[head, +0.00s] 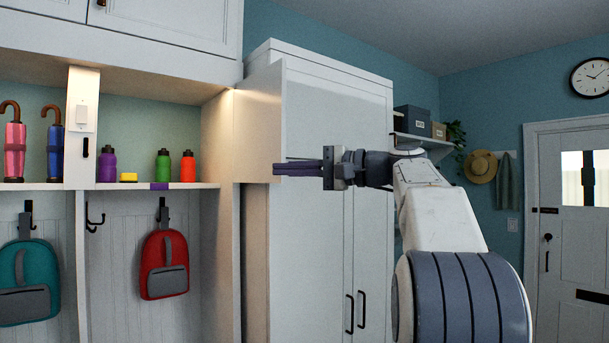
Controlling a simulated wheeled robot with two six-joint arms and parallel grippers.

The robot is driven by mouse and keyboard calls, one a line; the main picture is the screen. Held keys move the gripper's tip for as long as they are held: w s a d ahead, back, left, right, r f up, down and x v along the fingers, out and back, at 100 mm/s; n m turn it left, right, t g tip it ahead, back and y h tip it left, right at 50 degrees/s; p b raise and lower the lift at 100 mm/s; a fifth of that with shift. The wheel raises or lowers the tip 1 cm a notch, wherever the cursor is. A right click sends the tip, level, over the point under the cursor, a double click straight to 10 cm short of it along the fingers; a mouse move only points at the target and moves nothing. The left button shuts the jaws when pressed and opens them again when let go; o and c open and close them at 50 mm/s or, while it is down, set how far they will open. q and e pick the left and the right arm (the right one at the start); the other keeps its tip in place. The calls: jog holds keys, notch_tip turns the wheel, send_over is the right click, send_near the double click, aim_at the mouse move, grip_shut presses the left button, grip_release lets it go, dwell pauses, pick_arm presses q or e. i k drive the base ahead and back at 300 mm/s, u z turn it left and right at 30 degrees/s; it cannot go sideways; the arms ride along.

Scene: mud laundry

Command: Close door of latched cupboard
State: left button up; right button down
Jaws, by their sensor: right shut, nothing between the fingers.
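A tall white cupboard (318,240) stands in the middle of the head view, with two long lower doors and dark handles (350,313) near their meeting edge. A lit, pale panel (258,125) sits at its upper left; it looks like an upper door standing open, but I cannot tell its angle. My right gripper (275,169) reaches in from the right across the cupboard front. Its fingers are shut and empty, pointing left, with the tips by the panel's lower right edge. I cannot tell whether they touch it. No latch is clear. My left gripper is not in view.
At left, a shelf (205,186) holds umbrellas (14,145) and bottles (108,163), with a teal backpack (25,280) and a red backpack (164,265) hanging below. At right are a small shelf with boxes (411,119), a hat (481,167) and a white door (575,235).

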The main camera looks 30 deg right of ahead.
aim_at(260, 98)
jog(key=z, duration=0.3)
jog(key=i, duration=0.95)
jog(key=z, duration=0.2)
